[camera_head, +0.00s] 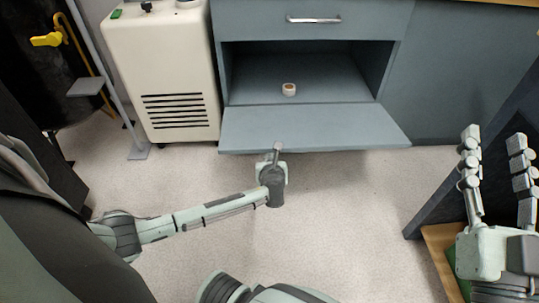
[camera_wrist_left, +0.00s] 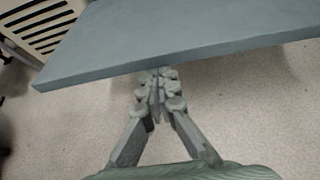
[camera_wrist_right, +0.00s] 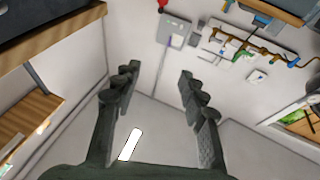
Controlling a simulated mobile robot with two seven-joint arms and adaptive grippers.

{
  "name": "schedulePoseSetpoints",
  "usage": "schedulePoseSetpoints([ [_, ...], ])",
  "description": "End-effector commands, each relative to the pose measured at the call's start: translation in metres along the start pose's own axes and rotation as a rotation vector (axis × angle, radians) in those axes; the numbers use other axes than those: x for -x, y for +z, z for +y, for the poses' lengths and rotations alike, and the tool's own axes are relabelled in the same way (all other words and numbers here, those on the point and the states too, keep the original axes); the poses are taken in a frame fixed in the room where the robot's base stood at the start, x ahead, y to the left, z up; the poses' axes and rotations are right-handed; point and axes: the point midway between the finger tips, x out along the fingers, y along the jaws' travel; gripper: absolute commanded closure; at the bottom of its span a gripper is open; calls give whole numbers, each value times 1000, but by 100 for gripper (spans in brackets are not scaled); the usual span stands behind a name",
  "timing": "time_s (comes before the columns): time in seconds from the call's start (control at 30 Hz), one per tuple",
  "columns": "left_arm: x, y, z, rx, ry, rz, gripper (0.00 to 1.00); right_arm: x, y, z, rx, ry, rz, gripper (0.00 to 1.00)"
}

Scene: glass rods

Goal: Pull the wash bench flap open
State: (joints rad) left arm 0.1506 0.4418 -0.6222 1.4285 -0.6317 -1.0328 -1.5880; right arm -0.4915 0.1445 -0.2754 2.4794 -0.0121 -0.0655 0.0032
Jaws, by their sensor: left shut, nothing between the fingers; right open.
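The wash bench flap (camera_head: 310,127) is a blue-grey panel hinged at the bottom of the bench's open compartment. It lies folded down and out, about level, and also fills the top of the left wrist view (camera_wrist_left: 180,40). My left gripper (camera_head: 277,148) is at the flap's front edge, and in the left wrist view its fingers (camera_wrist_left: 157,75) are shut with nothing between them. The fingertips are at or just under the edge; I cannot tell whether they touch it. My right gripper (camera_head: 495,140) is raised at the right, open and empty; its fingers (camera_wrist_right: 158,85) stand apart in the right wrist view.
A small tape-like roll (camera_head: 289,89) sits inside the compartment. Above is a drawer with a metal handle (camera_head: 314,20). A cream vented cabinet (camera_head: 160,70) stands left of the bench. A dark panel (camera_head: 450,190) stands near my right arm. The floor (camera_head: 350,220) before the flap is clear.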

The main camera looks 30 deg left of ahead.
Motion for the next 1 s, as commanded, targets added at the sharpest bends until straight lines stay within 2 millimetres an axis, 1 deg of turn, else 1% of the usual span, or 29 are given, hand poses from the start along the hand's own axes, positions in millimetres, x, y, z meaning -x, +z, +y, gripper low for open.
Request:
schedulePoseSetpoints([
  [0.03,2,12,0,2,0,-4,100,0,8,2,6,2,-76,58],
  [0.17,4,18,-1,3,-1,8,100,10,44,10,22,15,-278,58],
  [0.27,5,22,-1,3,-1,15,100,23,70,18,37,29,-428,58],
  [0.4,7,28,0,3,0,20,100,47,102,33,59,58,-626,58],
  [0.5,8,31,0,3,0,22,100,68,120,46,74,83,-758,58],
  [0.57,9,34,0,3,-1,22,100,81,130,54,82,99,-835,58],
  [0.7,10,38,0,2,-1,23,100,114,147,72,98,140,-1007,58],
  [0.8,11,41,0,2,-1,23,100,136,155,83,104,167,-1112,58],
  [0.9,12,42,-1,3,-1,24,100,153,160,90,108,187,-1186,58],
  [1.0,12,43,-1,3,-1,24,100,162,162,93,110,198,-1224,58],
])
